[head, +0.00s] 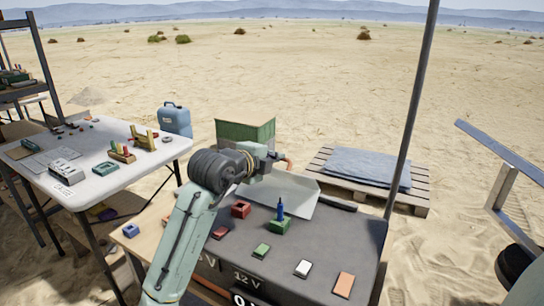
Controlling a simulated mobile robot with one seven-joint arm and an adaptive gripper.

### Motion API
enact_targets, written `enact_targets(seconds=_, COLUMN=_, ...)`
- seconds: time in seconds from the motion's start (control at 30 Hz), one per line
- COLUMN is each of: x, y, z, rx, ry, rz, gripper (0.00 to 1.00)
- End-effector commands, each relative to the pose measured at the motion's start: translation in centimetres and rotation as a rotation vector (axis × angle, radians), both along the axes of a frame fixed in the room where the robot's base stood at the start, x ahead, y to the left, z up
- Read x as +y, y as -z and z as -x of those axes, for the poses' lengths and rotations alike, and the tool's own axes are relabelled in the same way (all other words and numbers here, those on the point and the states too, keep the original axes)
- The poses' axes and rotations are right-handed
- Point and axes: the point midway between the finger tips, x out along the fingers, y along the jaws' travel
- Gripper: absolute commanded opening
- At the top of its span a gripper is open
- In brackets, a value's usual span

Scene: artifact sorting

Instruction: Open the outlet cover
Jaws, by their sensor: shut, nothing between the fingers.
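My gripper (280,158) is at the end of my arm, above the far side of the dark grey bench top (200,262), in front of a green box. It is shut and empty, and its fingertips are small and partly hidden. A pale grey panel (292,193) lies tilted just below it; I cannot tell whether they touch. "12 V" lettering shows on the bench's front edge, but the outlets below are out of sight. I cannot tell which part is the outlet cover.
On the bench are a red block (241,209), a green block (281,226) with a blue piece upright in it, and several flat coloured pieces. A pole (412,110) rises at the right. A white table (100,185) stands left, a pallet (415,203) behind right.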

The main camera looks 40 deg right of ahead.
Motion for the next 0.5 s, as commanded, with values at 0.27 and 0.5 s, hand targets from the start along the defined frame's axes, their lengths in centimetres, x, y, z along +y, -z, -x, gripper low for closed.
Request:
enact_targets(seconds=0.27, x=-1.0, y=-0.2, z=-0.3, rx=0.025, ry=0.002, rz=-0.06, gripper=0.0)
enact_targets(seconds=0.5, x=-3.0, y=0.3, z=-1.1, rx=0.076, ry=0.001, rz=-0.18, gripper=0.0)
